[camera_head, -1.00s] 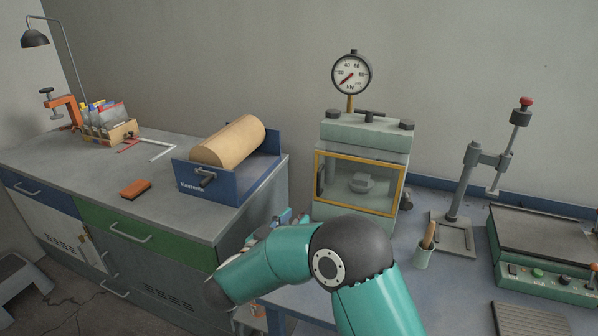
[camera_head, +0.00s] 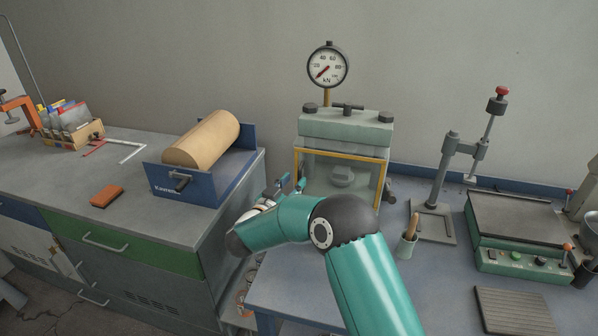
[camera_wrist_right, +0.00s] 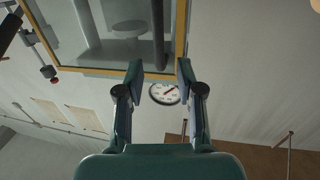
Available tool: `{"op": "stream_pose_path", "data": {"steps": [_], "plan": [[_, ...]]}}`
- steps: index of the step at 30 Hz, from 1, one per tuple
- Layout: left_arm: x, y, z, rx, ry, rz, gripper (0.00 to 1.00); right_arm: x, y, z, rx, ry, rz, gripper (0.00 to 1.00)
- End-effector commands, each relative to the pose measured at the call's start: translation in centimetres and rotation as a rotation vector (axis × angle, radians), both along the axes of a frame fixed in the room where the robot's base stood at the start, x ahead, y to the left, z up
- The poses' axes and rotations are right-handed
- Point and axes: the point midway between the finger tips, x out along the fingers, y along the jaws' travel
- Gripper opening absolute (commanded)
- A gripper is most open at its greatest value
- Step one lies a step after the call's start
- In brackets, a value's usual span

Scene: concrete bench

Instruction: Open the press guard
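The press (camera_head: 345,128) is a pale green machine with a dial gauge on top. Its guard (camera_head: 340,154) is a clear panel in a yellow frame across the front and looks closed; my arm hides its lower part. In the right wrist view, the guard's frame (camera_wrist_right: 100,72) crosses just beyond the fingers, with a grey platen behind the panel. My right gripper (camera_head: 284,186) is by the guard's left side in the head view. Its fingers are apart and empty in the wrist view (camera_wrist_right: 159,72); contact with the frame cannot be told. My left gripper is out of view.
A blue holder with a brown roll (camera_head: 203,140) stands on the grey cabinet to the left. A cup with a wooden handle (camera_head: 407,247) stands right of the press. Beyond it are a lever stand (camera_head: 437,205) and a green-fronted hot plate (camera_head: 520,258).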

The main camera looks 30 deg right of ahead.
Motion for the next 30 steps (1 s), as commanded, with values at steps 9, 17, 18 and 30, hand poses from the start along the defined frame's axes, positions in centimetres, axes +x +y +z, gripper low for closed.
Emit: {"op": "stream_pose_path", "data": {"steps": [9, 17, 18, 30], "plan": [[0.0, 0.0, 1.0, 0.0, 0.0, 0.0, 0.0, 2.0, -3.5, 0.0, 0.0, 0.001, 0.0, 0.37], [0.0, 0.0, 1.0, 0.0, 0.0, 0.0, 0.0, 2.2, -3.8, -0.1, 0.0, 0.001, 0.002, 0.37], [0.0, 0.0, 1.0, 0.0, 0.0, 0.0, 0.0, 2.2, -3.8, -0.1, 0.0, 0.001, 0.002, 0.37], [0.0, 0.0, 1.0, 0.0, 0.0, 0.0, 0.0, 2.2, -3.7, 0.0, 0.0, 0.001, 0.002, 0.0]]}}
